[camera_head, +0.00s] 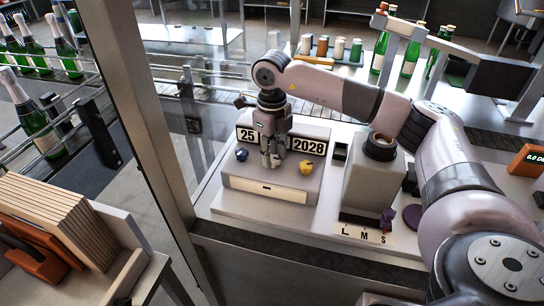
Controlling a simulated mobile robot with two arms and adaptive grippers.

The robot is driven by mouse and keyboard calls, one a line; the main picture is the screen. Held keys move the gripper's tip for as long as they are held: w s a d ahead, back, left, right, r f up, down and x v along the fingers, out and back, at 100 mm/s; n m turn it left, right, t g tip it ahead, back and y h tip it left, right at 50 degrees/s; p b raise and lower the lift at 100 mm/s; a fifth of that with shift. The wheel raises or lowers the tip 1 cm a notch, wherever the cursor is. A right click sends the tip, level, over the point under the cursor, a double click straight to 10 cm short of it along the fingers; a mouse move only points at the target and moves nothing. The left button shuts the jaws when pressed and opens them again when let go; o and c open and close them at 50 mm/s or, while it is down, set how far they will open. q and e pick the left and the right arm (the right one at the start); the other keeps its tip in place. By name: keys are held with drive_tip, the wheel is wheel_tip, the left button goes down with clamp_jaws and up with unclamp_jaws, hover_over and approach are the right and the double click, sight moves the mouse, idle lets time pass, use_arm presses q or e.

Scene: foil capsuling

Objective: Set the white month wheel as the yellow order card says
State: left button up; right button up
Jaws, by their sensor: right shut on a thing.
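The date device (232,172) is a pale block on the bench with display windows at its back edge. The left window (248,135) reads 25 and the right window (308,146) reads 2028. My right gripper (271,160) points down at the middle of the device, between a blue knob (241,154) and a yellow knob (305,167). It is shut on the white month wheel, which its fingers mostly hide. The month window behind the gripper is hidden too. I cannot make out a yellow order card. My left gripper is out of view.
A grey machine block (372,185) stands right of the device, with an L M S plate (362,233) at its foot. A frame post (140,90) rises at the left. Bottles (35,115) stand on a conveyor beyond it. A box of boards (60,215) is at lower left.

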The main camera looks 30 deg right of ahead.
sight(272, 157)
drive_tip(key=shift+w+d+r+m+b, duration=0.1)
drive_tip(key=shift+m+b, duration=0.2)
drive_tip(key=shift+m, duration=0.8)
drive_tip(key=o, duration=1.2)
drive_tip(key=shift+c, duration=0.2)
wheel_tip(272, 157, up, 12)
